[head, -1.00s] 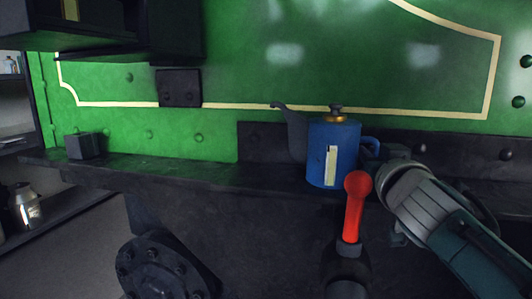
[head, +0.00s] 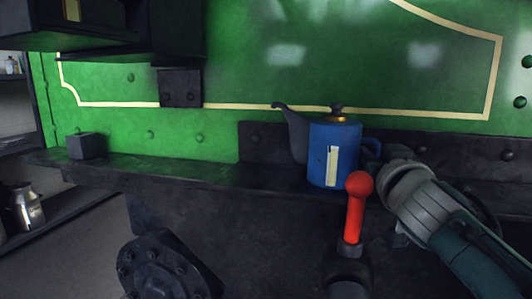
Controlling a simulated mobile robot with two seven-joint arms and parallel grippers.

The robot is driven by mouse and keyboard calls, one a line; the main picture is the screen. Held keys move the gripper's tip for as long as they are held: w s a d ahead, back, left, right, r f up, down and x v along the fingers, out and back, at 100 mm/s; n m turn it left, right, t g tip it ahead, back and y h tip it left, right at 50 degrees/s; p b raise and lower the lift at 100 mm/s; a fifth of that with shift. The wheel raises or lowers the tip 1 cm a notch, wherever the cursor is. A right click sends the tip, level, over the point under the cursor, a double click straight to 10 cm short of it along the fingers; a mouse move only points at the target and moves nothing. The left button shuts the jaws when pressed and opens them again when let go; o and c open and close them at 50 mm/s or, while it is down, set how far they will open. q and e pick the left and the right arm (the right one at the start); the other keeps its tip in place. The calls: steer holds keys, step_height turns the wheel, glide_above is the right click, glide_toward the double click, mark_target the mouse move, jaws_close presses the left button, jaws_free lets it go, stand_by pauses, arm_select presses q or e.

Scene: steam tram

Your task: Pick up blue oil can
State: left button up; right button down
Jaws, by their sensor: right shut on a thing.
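The blue oil can (head: 319,160) stands upright on the dark ledge (head: 210,175) in front of the green tram side. It has a dark curved spout to the left, a brass-coloured cap with a dark knob, a pale label and a blue handle on its right. My right gripper (head: 382,160) is at the handle, shut on it. Its fingers are small, dark and partly hidden by the wrist. My left gripper is out of view.
A red-knobbed lever (head: 356,205) rises just in front of the can. A dark flanged fitting (head: 158,272) is at the lower left. A small dark block (head: 86,146) sits on the ledge's left end. The ledge between block and can is clear. A metal can (head: 27,206) stands at far left.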

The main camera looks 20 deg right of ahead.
steer(key=shift+r, duration=0.15)
stand_by(0.4)
step_height(320, 180, up, 10)
steer(key=p, duration=0.7)
steer(key=shift+r, duration=0.15)
step_height(320, 180, up, 8)
steer(key=p, duration=0.3)
steer(key=shift+r, duration=0.8)
steer(key=c, duration=1.5)
jaws_free()
jaws_close()
